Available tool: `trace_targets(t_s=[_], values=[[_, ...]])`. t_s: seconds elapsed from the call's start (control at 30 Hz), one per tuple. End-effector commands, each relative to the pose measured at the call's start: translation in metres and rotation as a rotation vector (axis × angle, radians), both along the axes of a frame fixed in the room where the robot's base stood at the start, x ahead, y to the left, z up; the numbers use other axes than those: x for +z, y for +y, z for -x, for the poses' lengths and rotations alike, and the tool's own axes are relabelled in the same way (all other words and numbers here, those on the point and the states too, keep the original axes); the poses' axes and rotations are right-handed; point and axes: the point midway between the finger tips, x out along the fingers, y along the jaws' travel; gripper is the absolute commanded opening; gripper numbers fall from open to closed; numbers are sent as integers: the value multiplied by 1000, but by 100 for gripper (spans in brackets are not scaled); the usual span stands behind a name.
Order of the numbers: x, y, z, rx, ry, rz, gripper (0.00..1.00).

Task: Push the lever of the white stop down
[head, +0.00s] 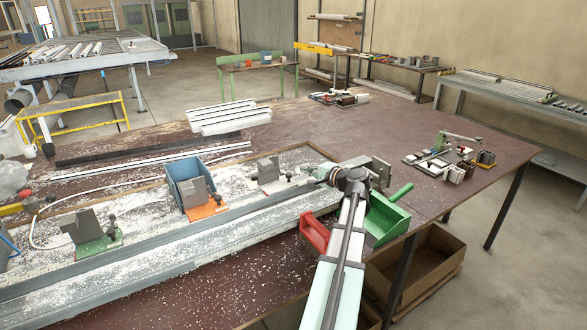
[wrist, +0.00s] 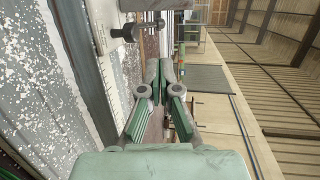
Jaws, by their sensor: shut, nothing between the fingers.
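The white stop (head: 280,184) is a grey angled block on a white base plate. It sits on the rail, in the middle right of the head view. Its small dark lever (wrist: 126,33) with a round knob shows at the upper left of the wrist view, beside part of the white plate (wrist: 103,25). My gripper (head: 314,174) is just right of the stop in the head view, with a small gap that is hard to judge. In the wrist view its green fingers (wrist: 165,72) are together and empty, to the right of and below the lever.
Along the rail (head: 150,255) to the left stand an orange stop (head: 207,211) and a green stop (head: 97,244). A blue bin (head: 183,174) is behind the orange one. A green scoop (head: 387,222) and a red object (head: 314,231) lie near my arm. White chips litter the bench.

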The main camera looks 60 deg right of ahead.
Motion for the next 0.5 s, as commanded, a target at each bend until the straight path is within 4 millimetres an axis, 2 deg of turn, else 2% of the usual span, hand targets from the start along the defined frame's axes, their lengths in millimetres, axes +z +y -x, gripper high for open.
trace_targets(t_s=[0.23,0.5], values=[[-3,-8,-27,3,1,2,0],[-12,-23,-77,4,1,2,0]])
